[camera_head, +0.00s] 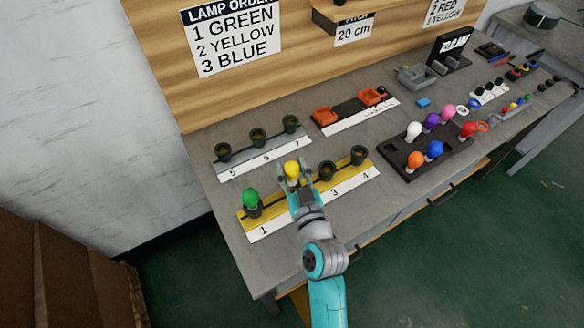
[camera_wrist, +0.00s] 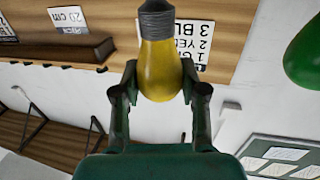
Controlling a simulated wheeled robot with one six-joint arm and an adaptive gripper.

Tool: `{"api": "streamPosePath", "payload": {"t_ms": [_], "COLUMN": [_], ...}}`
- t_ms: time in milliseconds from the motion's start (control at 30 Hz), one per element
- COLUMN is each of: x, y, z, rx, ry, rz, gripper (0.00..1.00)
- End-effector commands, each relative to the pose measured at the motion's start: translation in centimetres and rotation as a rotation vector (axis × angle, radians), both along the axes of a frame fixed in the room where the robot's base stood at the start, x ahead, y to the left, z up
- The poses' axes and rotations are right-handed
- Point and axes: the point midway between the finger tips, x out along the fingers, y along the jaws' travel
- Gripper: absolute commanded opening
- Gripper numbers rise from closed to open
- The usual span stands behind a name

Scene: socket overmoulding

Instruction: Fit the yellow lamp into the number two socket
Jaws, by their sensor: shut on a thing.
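My gripper (camera_head: 293,176) is shut on the bulb of the yellow lamp (camera_head: 292,168), over the place between the green lamp and socket three on the yellow strip (camera_head: 264,215). In the wrist view my gripper (camera_wrist: 158,82) has one finger on each side of the yellow lamp (camera_wrist: 160,65). Its grey threaded cap points to the picture's top edge, where its end is cut off. The number two socket and its label are hidden behind my gripper, so I cannot tell whether the cap touches it. The green lamp (camera_head: 250,197) stands upright in socket one.
Sockets three (camera_head: 327,171) and four (camera_head: 358,155) are empty, as is the grey strip (camera_head: 270,155) behind. A dark tray (camera_head: 400,167) at right holds several coloured lamps. The order sign (camera_head: 232,37) reads green, yellow, blue.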

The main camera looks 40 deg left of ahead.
Motion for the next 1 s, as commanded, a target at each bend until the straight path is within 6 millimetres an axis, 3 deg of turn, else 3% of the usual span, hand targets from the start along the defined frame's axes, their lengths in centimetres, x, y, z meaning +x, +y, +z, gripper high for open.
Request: {"api": "streamPosePath", "payload": {"t_ms": [1000], "x": [0.0], "y": [0.0], "z": [-1.2], "rx": [0.0], "ry": [0.0], "rz": [0.001], "gripper": [0.14]}}
